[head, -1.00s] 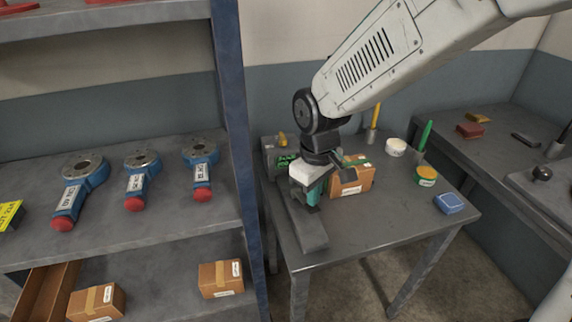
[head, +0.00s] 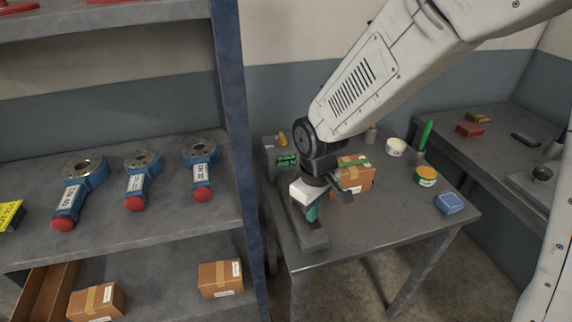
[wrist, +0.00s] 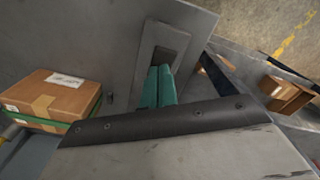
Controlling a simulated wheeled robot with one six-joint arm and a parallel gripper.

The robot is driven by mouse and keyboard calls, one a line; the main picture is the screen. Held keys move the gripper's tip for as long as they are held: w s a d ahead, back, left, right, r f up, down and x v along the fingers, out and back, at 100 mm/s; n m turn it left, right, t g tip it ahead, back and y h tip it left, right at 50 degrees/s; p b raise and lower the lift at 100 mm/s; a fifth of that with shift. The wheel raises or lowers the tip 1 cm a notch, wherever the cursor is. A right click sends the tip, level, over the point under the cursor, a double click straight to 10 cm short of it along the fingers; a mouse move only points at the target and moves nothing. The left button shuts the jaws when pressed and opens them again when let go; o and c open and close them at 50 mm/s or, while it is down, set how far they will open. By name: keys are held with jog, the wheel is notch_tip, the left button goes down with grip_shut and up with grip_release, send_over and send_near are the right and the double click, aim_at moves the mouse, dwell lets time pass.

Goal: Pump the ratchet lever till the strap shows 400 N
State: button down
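A cardboard box (head: 356,175) with a green strap (head: 357,162) over it stands on the grey table; it also shows in the wrist view (wrist: 50,95). A small display (head: 287,161) with green characters sits behind my gripper, too small to read surely. A long grey base (head: 313,238) lies at the table's left. My gripper (head: 312,213) is low over this base, left of the box. In the wrist view its teal fingers (wrist: 157,88) lie close together in front of a grey plate with a dark slot (wrist: 165,50). I cannot make out the ratchet lever or anything between the fingers.
Round tins (head: 426,175), a blue block (head: 449,203) and a green upright marker (head: 425,135) stand on the table's right. A blue post (head: 232,150) and shelf with blue ring-headed tools (head: 138,180) are at left.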

jog(key=shift+f, duration=1.05)
notch_tip(320, 180, up, 12)
jog(key=shift+w, duration=0.3)
dwell(0.9)
